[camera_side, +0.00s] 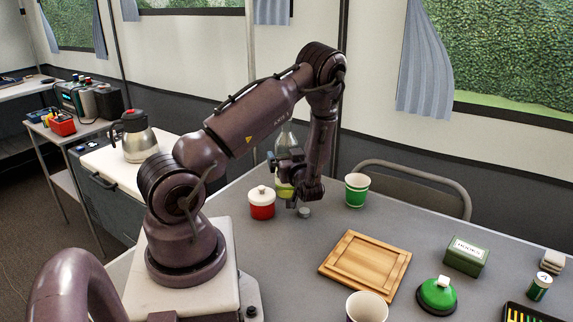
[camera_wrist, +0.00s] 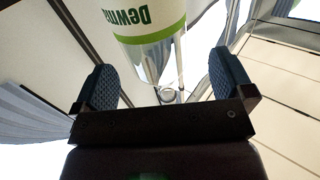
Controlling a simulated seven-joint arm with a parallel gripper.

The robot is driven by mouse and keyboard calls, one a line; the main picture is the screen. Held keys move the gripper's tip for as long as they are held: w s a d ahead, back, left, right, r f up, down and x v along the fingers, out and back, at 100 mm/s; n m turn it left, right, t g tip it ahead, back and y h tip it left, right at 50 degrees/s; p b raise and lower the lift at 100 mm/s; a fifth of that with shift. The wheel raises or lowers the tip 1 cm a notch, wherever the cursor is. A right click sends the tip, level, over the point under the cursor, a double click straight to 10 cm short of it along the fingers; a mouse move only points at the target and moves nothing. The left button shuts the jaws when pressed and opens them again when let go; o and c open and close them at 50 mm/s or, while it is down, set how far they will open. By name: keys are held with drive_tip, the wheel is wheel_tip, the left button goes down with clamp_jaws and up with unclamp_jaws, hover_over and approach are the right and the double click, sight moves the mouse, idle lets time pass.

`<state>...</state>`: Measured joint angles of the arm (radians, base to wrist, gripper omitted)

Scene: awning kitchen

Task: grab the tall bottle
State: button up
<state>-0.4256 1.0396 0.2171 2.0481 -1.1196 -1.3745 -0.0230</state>
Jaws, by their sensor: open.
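The tall bottle (camera_side: 286,137) is clear with a yellowish-green lower part and stands upright on the grey table, partly hidden behind my arm. In the wrist view the bottle (camera_wrist: 150,22) appears upside down, with a white label, a green band and its clear narrowing part toward the picture's middle. My gripper (camera_side: 284,158) is at the bottle in the side view. In the wrist view my gripper (camera_wrist: 165,88) is open, one finger on each side, with the bottle showing in the gap ahead. I cannot tell whether either finger touches it.
A red pot with a white lid (camera_side: 262,203) and a green cup (camera_side: 356,189) stand close by. A small grey item (camera_side: 304,212) is below my gripper. A chair (camera_side: 420,178) stands behind.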

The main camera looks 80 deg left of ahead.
drive_tip(key=shift+a+r, duration=0.15)
drive_tip(key=shift+a, duration=1.05)
drive_tip(key=shift+a+r, duration=0.1)
drive_tip(key=shift+a, duration=1.05)
drive_tip(key=c, duration=1.4)
